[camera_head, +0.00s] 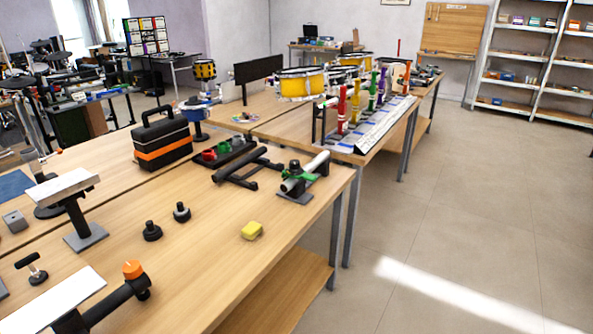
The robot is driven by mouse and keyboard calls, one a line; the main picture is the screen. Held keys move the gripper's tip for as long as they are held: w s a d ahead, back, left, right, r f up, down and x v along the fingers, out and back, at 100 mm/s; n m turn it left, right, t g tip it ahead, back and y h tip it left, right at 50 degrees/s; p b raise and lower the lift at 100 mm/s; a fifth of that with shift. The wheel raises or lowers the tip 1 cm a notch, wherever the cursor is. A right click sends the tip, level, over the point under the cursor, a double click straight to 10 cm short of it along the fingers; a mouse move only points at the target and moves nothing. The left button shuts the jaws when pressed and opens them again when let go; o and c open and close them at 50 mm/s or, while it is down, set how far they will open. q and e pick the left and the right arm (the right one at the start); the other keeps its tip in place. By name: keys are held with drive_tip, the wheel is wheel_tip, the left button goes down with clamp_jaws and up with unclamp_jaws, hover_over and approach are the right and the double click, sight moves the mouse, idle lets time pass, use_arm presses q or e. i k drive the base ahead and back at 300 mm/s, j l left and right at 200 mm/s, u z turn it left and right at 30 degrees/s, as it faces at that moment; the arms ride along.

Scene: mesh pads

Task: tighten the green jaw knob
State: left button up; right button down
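A clamp-like fixture with green parts (307,176) stands near the right edge of the wooden workbench (215,225). It has a pale tube across it, a dark upright piece and a grey base plate. Which of its green parts is the jaw knob is too small to tell, as is how tight it sits. Neither of my grippers is in view.
An orange-topped black clamp arm (133,269) lies at the front left. A yellow block (252,230), two black knobs (152,231) and a black frame (240,170) are on the bench. A black-and-orange toolbox (162,140) stands behind. Floor at right is clear.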

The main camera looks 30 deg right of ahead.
sight(294, 164)
drive_tip(key=i+l+z, duration=0.1)
drive_tip(key=l, duration=0.35)
drive_tip(key=i+l+z, duration=0.1)
drive_tip(key=i+l, duration=0.2)
drive_tip(key=i+l+z, duration=0.1)
drive_tip(key=l, duration=0.4)
drive_tip(key=i, duration=0.1)
